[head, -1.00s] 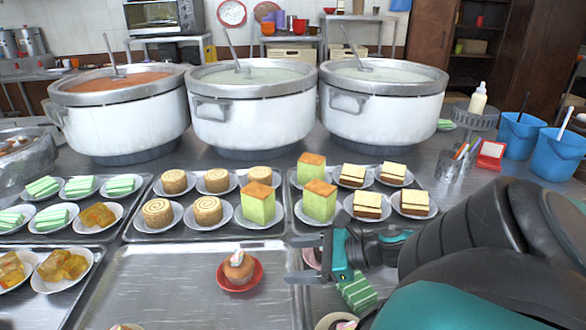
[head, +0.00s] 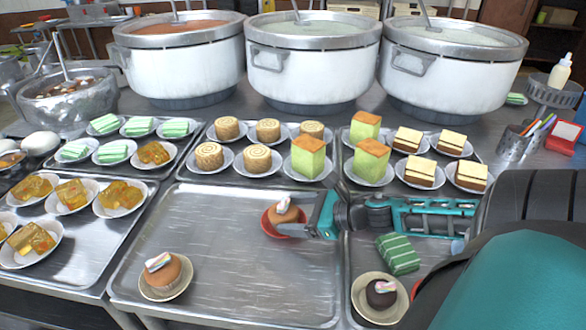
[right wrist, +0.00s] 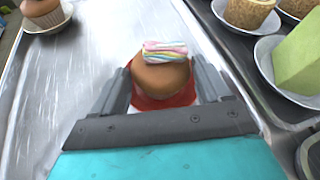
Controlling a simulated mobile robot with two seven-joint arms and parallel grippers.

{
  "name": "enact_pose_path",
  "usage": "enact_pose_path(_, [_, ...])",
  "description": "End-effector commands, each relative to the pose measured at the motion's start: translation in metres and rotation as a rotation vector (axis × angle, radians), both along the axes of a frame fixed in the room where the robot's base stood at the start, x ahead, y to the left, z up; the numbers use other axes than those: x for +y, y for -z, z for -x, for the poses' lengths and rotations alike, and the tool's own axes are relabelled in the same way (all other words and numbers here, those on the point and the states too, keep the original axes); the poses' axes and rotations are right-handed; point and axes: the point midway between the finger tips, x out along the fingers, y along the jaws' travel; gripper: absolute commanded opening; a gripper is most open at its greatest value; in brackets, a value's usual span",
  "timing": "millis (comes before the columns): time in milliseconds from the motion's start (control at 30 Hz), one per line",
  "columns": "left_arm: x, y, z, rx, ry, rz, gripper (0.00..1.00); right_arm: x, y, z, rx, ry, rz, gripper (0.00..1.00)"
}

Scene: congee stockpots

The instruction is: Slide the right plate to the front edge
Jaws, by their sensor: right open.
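The red plate (head: 268,224) sits on the right part of the front middle metal tray (head: 215,262) and carries a brown cupcake (head: 285,207). My right gripper (head: 279,214) reaches in from the right, low over the tray, with its fingers at the plate. In the right wrist view, its open fingers (right wrist: 161,80) stand on either side of the cupcake (right wrist: 162,76) and the red plate (right wrist: 160,101). Whether they touch the plate, I cannot tell. A pale plate (head: 178,288) with another cupcake (head: 164,270) is at the tray's front left. My left gripper is out of view.
On the tray to the right lie a green striped cake (head: 398,254) and a plate with a dark cupcake (head: 381,293). Behind are trays of plated cakes, including a tall green one (head: 308,158), and large stockpots (head: 314,75). The tray's middle and front are clear.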

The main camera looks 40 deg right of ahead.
Motion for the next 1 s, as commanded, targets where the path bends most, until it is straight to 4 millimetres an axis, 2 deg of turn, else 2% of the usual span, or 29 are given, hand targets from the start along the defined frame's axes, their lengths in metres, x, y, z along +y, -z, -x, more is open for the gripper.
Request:
enact_pose_path(467, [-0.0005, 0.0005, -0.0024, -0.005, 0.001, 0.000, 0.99, 0.0021, 0.0029, -0.0069, 0.001, 0.001, 0.003, 0.77])
enact_pose_path(900, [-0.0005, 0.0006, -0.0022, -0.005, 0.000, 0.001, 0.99, 0.0023, 0.0029, -0.0066, 0.000, 0.001, 0.002, 0.37])
enact_pose_path(1000, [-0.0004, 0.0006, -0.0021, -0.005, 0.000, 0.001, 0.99, 0.0022, 0.0030, -0.0067, 0.001, 0.000, 0.001, 0.37])
